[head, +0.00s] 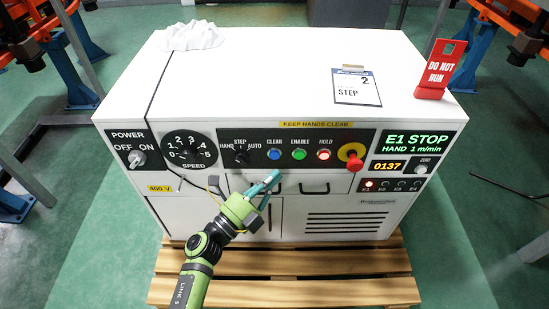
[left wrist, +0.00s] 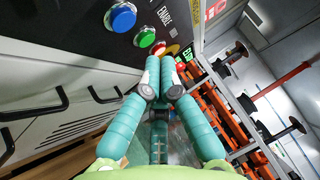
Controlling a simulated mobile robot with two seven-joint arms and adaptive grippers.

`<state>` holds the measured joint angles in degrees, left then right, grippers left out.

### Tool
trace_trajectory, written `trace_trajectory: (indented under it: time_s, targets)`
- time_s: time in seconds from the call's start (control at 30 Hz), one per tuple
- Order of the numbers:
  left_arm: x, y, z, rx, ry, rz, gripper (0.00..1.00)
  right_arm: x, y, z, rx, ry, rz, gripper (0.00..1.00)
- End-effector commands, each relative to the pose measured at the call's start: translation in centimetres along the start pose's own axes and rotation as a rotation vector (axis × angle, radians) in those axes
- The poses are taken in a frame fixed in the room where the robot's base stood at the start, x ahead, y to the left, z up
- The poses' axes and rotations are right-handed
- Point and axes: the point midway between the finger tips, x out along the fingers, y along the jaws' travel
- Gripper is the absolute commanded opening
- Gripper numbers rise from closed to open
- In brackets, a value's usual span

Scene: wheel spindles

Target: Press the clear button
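The blue button labelled CLEAR (head: 274,154) is on the black front panel of the white cabinet, left of the green ENABLE button (head: 299,154) and the red HOLD button (head: 323,155). My left gripper (head: 274,178) has teal fingers and is just below the CLEAR button in the head view. In the left wrist view, the blue button (left wrist: 121,17) is up and left of the fingertips (left wrist: 160,62), apart from them. The fingers are brought together at the tips with nothing between them. My right gripper is not in view.
A red and yellow stop knob (head: 351,155) is right of the buttons. Drawer handles (head: 314,189) stick out below the panel. A red DO NOT RUN sign (head: 440,70), a step card (head: 356,86) and a white cloth (head: 192,35) are on the cabinet top. A wooden pallet (head: 290,291) lies underneath.

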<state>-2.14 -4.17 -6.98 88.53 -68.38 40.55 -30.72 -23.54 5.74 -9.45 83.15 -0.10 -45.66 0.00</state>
Motion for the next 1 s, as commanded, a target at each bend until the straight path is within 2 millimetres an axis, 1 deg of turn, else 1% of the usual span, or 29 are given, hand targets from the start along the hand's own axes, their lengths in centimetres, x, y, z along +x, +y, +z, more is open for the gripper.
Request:
trace_trajectory:
  time_s: [0.1,0.3,1.0]
  targets:
    - [1.0,0.6,1.0,0.0,0.0,-0.001,0.0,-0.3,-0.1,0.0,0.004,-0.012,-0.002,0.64]
    - [2.0,0.9,1.9,0.0,0.0,0.0,0.0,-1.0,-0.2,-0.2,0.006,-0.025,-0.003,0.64]
    - [2.2,0.9,2.1,-0.001,-0.001,0.0,0.0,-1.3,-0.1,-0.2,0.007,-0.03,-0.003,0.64]
